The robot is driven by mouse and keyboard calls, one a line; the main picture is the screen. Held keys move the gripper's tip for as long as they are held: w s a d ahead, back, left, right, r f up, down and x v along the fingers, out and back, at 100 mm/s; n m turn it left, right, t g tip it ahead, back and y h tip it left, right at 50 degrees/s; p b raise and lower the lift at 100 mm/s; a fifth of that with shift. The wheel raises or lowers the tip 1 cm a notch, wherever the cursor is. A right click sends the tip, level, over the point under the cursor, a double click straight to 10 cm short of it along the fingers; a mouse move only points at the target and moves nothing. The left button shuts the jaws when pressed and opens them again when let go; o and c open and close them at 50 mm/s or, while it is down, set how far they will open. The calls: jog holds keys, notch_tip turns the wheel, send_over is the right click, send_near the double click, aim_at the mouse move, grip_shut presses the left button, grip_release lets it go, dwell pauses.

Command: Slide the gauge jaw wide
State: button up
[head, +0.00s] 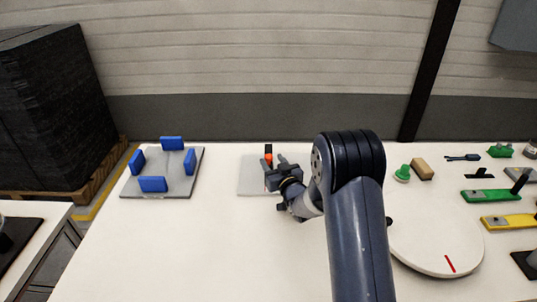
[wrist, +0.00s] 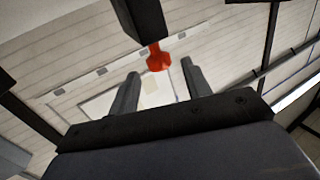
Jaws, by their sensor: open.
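A black block (wrist: 140,15) with an orange-red knob (wrist: 158,58) shows in the wrist view. In the head view the orange-red knob (head: 268,158) and black block (head: 268,148) stand at the back of a pale grey plate (head: 252,178). My gripper (head: 274,160) is over this plate, close to the knob. In the wrist view my gripper (wrist: 160,70) has its two fingers apart, with the knob lined up between their tips. I see no contact, and nothing is held. I cannot tell for sure which part is the gauge jaw; my arm hides part of the table.
A grey board (head: 183,184) with blue upright pads lies at left. A white disc (head: 435,240) with a red mark lies right of my arm. A green knob (head: 402,173), a brown block (head: 422,169), and green (head: 490,196) and yellow (head: 508,221) bars are at right. The front left table is clear.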

aim_at(270, 159)
jog(key=shift+x, duration=1.9)
jog(key=shift+c, duration=0.6)
grip_shut()
